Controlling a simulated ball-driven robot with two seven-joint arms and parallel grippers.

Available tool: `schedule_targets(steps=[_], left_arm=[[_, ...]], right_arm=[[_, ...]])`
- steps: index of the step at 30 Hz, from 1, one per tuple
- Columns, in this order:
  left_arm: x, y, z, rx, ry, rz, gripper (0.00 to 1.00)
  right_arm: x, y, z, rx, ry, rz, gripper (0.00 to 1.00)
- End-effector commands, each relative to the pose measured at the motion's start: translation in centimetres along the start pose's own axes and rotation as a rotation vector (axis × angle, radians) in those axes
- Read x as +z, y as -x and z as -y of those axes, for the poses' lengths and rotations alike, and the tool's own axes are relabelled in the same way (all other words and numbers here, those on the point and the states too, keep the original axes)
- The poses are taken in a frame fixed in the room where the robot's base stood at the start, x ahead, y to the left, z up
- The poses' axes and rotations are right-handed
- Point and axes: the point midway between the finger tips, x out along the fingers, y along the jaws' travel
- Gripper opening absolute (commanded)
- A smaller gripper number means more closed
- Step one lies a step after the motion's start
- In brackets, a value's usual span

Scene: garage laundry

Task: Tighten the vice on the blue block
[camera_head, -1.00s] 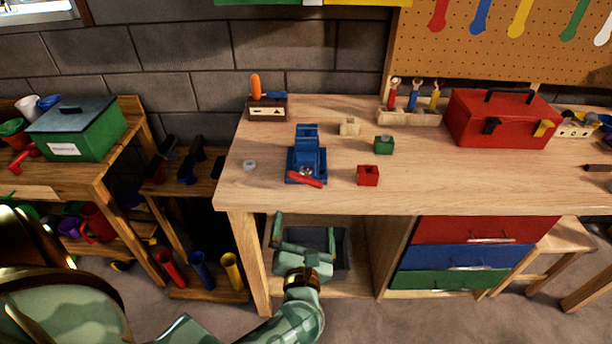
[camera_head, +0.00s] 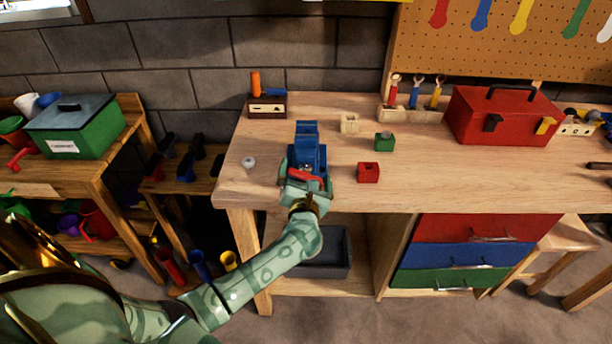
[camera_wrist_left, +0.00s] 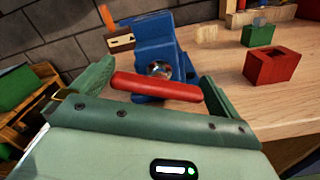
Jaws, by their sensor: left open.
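The blue vice (camera_head: 307,155) stands near the front edge of the wooden workbench. Its red handle (camera_head: 305,176) is at the front; in the left wrist view the red handle (camera_wrist_left: 157,86) lies slightly tilted across a round metal screw end. My left gripper (camera_head: 305,183) is at the front of the vice. In the left wrist view my left gripper (camera_wrist_left: 155,85) is open, with a finger on each side of the handle. I cannot make out a separate blue block in the vice jaws. My right gripper is not in view.
A red block (camera_head: 368,172), a green block (camera_head: 384,142) and a pale wooden block (camera_head: 350,123) stand right of the vice. A small grey nut (camera_head: 248,162) lies left of it. A red toolbox (camera_head: 503,116) stands farther right. The front right bench top is clear.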

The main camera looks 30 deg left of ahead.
Motion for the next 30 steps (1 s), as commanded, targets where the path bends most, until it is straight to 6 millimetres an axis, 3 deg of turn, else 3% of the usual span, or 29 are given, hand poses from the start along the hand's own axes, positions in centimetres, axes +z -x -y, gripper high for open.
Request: schedule_targets(steps=[5,8,9,20,30], left_arm=[[0.0,0.0,0.0,0.000,0.000,0.000,0.97],[0.0,0.0,0.0,0.000,0.000,0.000,0.69],[0.0,0.0,0.0,0.000,0.000,0.000,0.68],[0.1,0.1,0.0,0.001,-0.054,-0.001,0.68],[0.3,0.1,0.0,0.001,-0.291,-0.002,0.68]], right_arm=[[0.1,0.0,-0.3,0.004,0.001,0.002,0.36],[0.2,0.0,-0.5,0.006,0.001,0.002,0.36],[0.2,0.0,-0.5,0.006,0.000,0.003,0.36],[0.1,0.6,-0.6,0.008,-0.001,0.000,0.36],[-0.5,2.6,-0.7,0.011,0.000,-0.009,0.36]])
